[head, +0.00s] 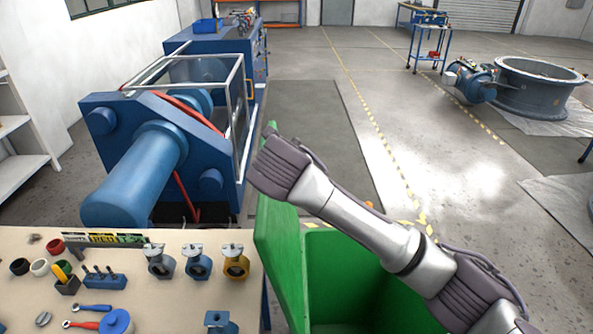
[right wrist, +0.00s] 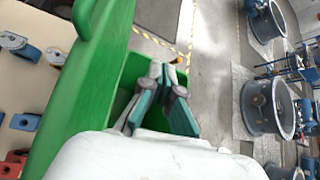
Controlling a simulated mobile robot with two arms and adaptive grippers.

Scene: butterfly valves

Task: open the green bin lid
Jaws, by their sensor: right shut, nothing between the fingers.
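The green bin (head: 345,268) stands at the lower middle of the head view with its top open and part of its inside showing. Its green lid (head: 277,255) stands up steeply on the bin's left side, beside the workbench. In the right wrist view the lid (right wrist: 85,95) fills the left, with a green handle bar at the top left. My right gripper (right wrist: 163,72) is shut and empty, to the right of the lid and over the bin. In the head view my right arm crosses the bin, and its gripper cannot be made out there. My left gripper is not in view.
A workbench (head: 200,300) with small valves and tools lies left of the lid. A blue machine (head: 140,165) with a clear guard stands behind it. A large grey-blue valve ring (head: 535,90) lies at the far right. The floor between is mostly free.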

